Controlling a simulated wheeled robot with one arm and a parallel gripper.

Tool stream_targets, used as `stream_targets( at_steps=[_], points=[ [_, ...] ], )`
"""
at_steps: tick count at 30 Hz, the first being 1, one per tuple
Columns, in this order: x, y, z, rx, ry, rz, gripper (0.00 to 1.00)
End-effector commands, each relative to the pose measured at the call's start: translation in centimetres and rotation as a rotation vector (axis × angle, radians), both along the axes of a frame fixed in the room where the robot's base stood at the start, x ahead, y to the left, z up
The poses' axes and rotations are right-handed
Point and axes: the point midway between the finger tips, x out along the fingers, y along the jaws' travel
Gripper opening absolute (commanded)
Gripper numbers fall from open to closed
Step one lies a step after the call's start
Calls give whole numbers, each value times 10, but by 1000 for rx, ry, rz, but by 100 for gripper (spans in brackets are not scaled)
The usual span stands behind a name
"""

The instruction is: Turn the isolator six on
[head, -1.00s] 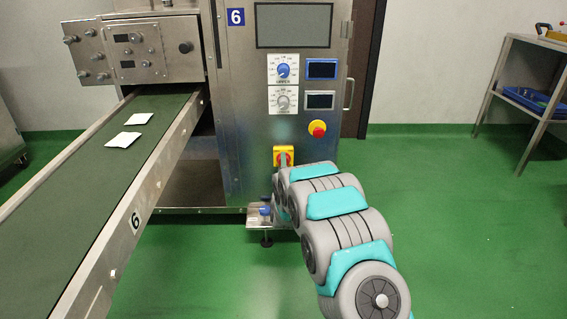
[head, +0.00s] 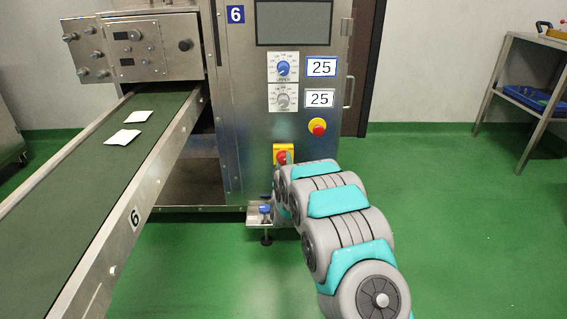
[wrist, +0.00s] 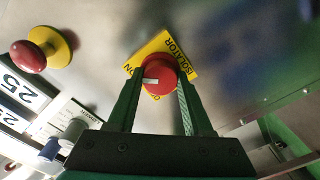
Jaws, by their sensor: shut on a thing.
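The isolator is a red rotary knob (wrist: 158,76) on a yellow plate (wrist: 180,58) marked ISOLATOR in the wrist view. In the head view the isolator (head: 283,154) is low on the front of the machine numbered 6. My gripper (wrist: 157,84) is shut on the red knob, one finger on each side of it. A white mark on the knob points toward the ON lettering. In the head view my arm hides the gripper. Two displays above, the upper (head: 321,67) and the lower (head: 319,98), are lit and read 25.
A red emergency button (head: 317,127) on a yellow base and two dials, blue (head: 283,68) and grey (head: 283,99), sit above the isolator. A conveyor (head: 75,175) with two white teabags runs at left.

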Motion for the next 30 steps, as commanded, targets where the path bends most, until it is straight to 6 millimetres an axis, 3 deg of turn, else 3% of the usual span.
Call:
stream_targets(
  at_steps=[20, 21, 28, 30],
  points=[
    [0, -1, -2, 56, 4, -2, 0],
    [0, -1, -2, 56, 4, -2, 55],
    [0, 0, -1, 55, 2, -1, 81],
    [0, 0, -1, 55, 2, -1, 81]
  ],
)
